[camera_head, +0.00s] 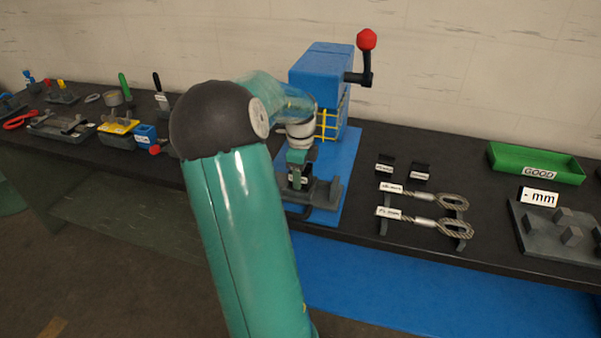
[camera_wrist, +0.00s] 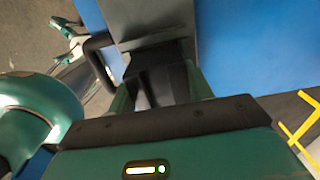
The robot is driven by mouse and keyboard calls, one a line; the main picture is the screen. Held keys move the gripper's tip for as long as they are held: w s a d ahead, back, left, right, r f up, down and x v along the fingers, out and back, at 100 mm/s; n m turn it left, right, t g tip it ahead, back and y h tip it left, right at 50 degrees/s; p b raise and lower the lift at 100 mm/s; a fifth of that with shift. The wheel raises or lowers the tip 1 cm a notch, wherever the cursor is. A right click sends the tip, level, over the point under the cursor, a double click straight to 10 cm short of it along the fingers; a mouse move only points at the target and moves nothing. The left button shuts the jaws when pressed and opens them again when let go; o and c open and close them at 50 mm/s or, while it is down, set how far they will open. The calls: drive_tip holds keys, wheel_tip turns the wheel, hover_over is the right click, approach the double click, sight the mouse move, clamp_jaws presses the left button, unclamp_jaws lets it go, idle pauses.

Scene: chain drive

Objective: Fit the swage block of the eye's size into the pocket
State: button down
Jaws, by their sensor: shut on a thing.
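My gripper (camera_head: 297,165) is shut on a dark swage block (camera_wrist: 165,85), with a teal finger on each side of it in the wrist view. In the head view the gripper points down at the grey pocket fixture (camera_head: 327,192) on the blue base plate, and the block is low at the fixture. I cannot tell whether the block is seated in the pocket. Two other dark labelled blocks, one (camera_head: 385,165) and another (camera_head: 419,173), stand to the right. Two wire rope eyes, an upper (camera_head: 453,201) and a lower (camera_head: 456,228), lie on supports with white tags too small to read.
A blue press (camera_head: 320,68) with a red-knobbed lever and yellow guard stands behind the gripper. A green GOOD tray (camera_head: 535,164), an mm sign (camera_head: 538,197) and a grey board with blocks (camera_head: 535,236) are at right. Tools and fixtures crowd the left bench.

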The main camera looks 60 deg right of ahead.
drive_tip(key=shift+f, duration=0.25)
drive_tip(key=c, duration=0.5)
unclamp_jaws()
drive_tip(key=shift+f, duration=0.15)
wheel_tip(320, 180, up, 14)
drive_tip(key=w+a+r+n+t, duration=0.1)
drive_tip(key=w+a+n, duration=0.2)
drive_tip(key=a+n, duration=0.45)
drive_tip(key=w+a+r+n+t, duration=0.1)
drive_tip(key=w+a+n, duration=0.3)
drive_tip(key=a, duration=0.7)
drive_tip(key=w+a+r+n+t, duration=0.1)
drive_tip(key=w+a+n, duration=0.2)
drive_tip(key=a+n, duration=0.5)
drive_tip(key=s+a+n+t, duration=0.1)
drive_tip(key=s+a+n, duration=0.1)
drive_tip(key=a+n, duration=0.3)
drive_tip(key=s+a+f+n, duration=0.1)
drive_tip(key=a+n, duration=0.3)
drive_tip(key=a, duration=0.6)
drive_tip(key=s+a+f+n+t, duration=0.1)
drive_tip(key=s+a+n, duration=0.2)
drive_tip(key=a+n, duration=0.2)
drive_tip(key=shift+s+a+f+n+t, duration=0.1)
drive_tip(key=shift+a+f+n+t, duration=0.1)
drive_tip(key=shift+a, duration=0.5)
drive_tip(key=shift+a+f+n+t, duration=0.1)
drive_tip(key=shift+a+n, duration=0.05)
drive_tip(key=shift+a, duration=0.5)
